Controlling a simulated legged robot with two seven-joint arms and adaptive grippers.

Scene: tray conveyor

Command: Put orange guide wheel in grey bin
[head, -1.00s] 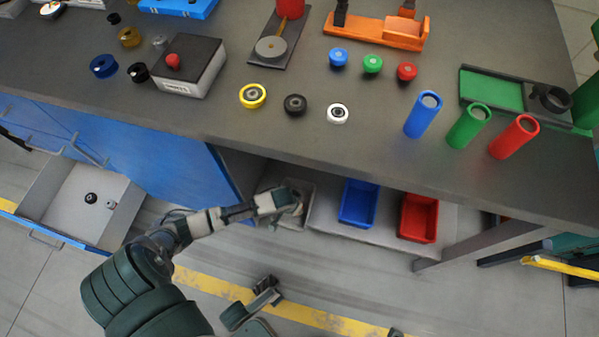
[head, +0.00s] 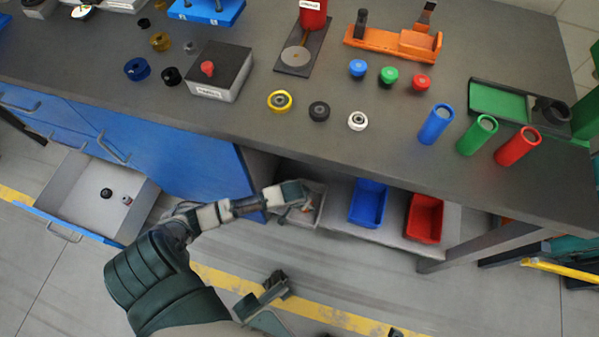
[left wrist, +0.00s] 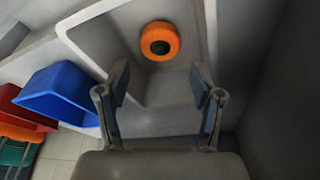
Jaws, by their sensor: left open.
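The orange guide wheel (left wrist: 160,41), a thick ring with a dark centre, shows inside the outline of the grey bin (left wrist: 92,38) in the left wrist view. It is beyond my left gripper's fingertips and apart from them; I cannot tell for sure that it rests on the bin's floor. My left gripper (left wrist: 159,85) is open and empty, its two fingers spread over the near part of the bin. In the head view my left gripper (head: 294,193) is over the grey bin (head: 318,212) on the low shelf and hides part of it.
A blue bin (head: 368,203) and a red bin (head: 424,218) stand to the right on the same shelf (head: 336,222). The worktop (head: 330,165) overhangs the shelf. An open drawer (head: 90,205) with small parts is at the left. Wheels and coloured cylinders stand on the worktop.

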